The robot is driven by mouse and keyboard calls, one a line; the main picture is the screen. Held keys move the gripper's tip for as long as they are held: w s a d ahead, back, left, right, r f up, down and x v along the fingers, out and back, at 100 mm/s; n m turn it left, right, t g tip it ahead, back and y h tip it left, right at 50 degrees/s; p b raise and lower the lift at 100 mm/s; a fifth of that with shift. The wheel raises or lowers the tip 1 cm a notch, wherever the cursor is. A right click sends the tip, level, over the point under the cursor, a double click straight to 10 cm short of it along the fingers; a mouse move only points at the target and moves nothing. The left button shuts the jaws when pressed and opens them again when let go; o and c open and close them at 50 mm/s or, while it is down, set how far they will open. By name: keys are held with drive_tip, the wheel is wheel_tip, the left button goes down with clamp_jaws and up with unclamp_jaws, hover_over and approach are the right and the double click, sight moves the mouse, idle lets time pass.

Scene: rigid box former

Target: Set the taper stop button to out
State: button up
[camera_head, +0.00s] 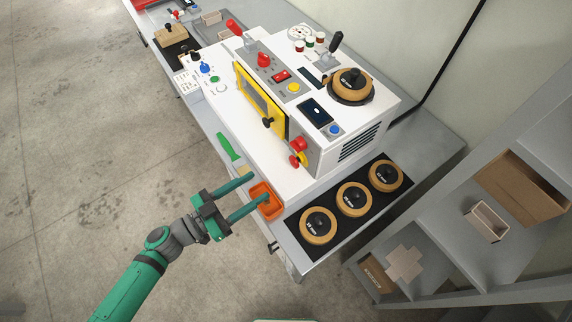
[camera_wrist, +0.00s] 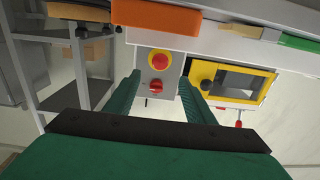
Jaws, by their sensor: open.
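A red mushroom button on a yellow disc (camera_head: 296,160) sits on the grey end panel of the white machine (camera_head: 275,168); I take it as the taper stop button, though no label is readable. It also shows in the wrist view (camera_wrist: 159,60), with a red knob (camera_wrist: 155,86) close by on the same panel. I cannot tell whether the button is in or out. My gripper (camera_head: 260,187) is open and empty, apart from the button, in front of the machine. In the wrist view its fingers (camera_wrist: 159,80) frame the panel from either side.
An orange tray (camera_head: 267,214) and a green-handled tool (camera_head: 228,147) lie at the bench's front edge by my gripper. A yellow-framed window (camera_head: 248,95) with a black knob is beside the panel. Round wooden formers (camera_head: 318,227) stand on a black mat. Open floor lies left.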

sight(291, 163)
drive_tip(key=x, duration=1.1)
drive_tip(key=shift+w+d+r, duration=0.1)
drive_tip(key=shift+w+r, duration=0.15)
drive_tip(key=shift+w, duration=0.1)
drive_tip(key=shift+s, duration=0.1)
